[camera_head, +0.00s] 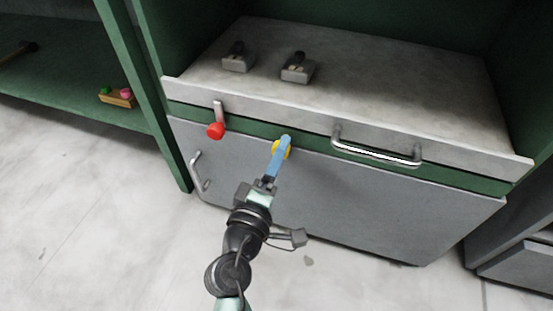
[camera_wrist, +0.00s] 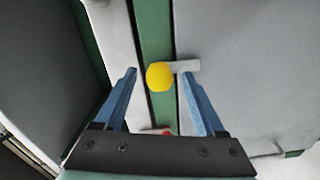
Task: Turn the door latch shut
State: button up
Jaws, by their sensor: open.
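A latch with a yellow knob (camera_head: 287,152) sits at the green strip above the grey door (camera_head: 330,200). In the wrist view the yellow knob (camera_wrist: 160,77) lies between the two spread fingers, nearer their tips, touching neither as far as I can see. Its short grey bar (camera_wrist: 186,66) points right, across the strip's edge onto the door panel. My gripper (camera_head: 279,143) is open, with blue fingers around the knob; it also shows in the wrist view (camera_wrist: 160,73). In the head view the fingers hide most of the latch.
A red-knobbed lever (camera_head: 216,130) stands left of my gripper, its grey bar upward. A drawer-front handle (camera_head: 375,152) is to the right; a door handle (camera_head: 198,172) is at left. Two grey blocks (camera_head: 297,68) rest on the top surface. Open floor (camera_head: 90,215) lies left.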

jog(key=p+v, duration=0.2)
jog(key=v, duration=1.1)
jog(key=shift+p, duration=0.35)
jog(key=w+d+r+m+t+p, duration=0.1)
jog(key=w+d+r+m+p, duration=0.2)
jog(key=r, duration=1.1)
jog(key=w+r+m+t+p, duration=0.25)
jog(key=r+m+p, duration=0.2)
jog(key=r, duration=0.85)
jog(key=w+d+r+m+p, duration=0.25)
jog(key=w+r+p, duration=0.2)
jog(key=r, duration=0.95)
jog(key=s+r+m+t+y+p, duration=0.1)
jog(key=s+r+t+y+p, duration=0.4)
jog(key=r, duration=1)
jog(key=s+r+m+t+y+p, duration=0.1)
jog(key=s+r+t+p, duration=0.35)
jog(key=r, duration=1.05)
notch_tip(320, 180, up, 36)
jog(key=s+a+g+p, duration=0.1)
jog(key=g+p, duration=0.1)
jog(key=p, duration=3.3)
jog(key=shift+g+p, duration=0.4)
jog(key=shift+a+r, duration=0.1)
jog(key=shift+a, duration=0.05)
